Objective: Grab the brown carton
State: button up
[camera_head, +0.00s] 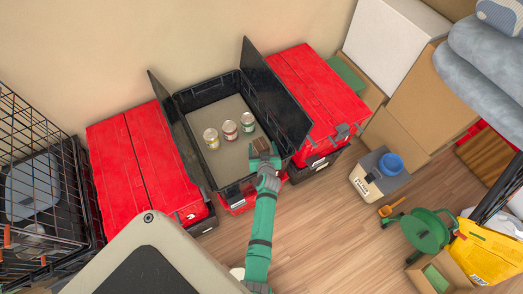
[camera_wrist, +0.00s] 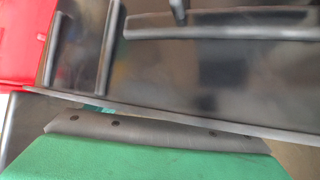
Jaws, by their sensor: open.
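A small brown carton (camera_head: 261,144) lies in the open black tote (camera_head: 208,83), near the right side of its grey floor. My gripper (camera_head: 264,156) reaches over the tote's front right part and is at the carton's near side, partly covering it. The gripper is open; I cannot tell whether its fingers touch the carton. In the wrist view, a green and grey part of my gripper (camera_wrist: 160,142) fills the bottom, with dark tote surfaces beyond. I cannot make out the carton there.
Several cans (camera_head: 229,130) stand in the tote left of the carton. The tote's raised black lid flaps (camera_head: 277,95) flank it. Red-lidded totes stand left (camera_head: 130,160) and right (camera_head: 315,90). A wire cage (camera_head: 35,150) is far left.

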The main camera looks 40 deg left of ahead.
jog(key=shift+s, duration=0.1)
jog(key=shift+c, duration=0.6)
jog(key=shift+a, duration=0.15)
jog(key=c, duration=1.7)
jog(key=shift+r, duration=0.1)
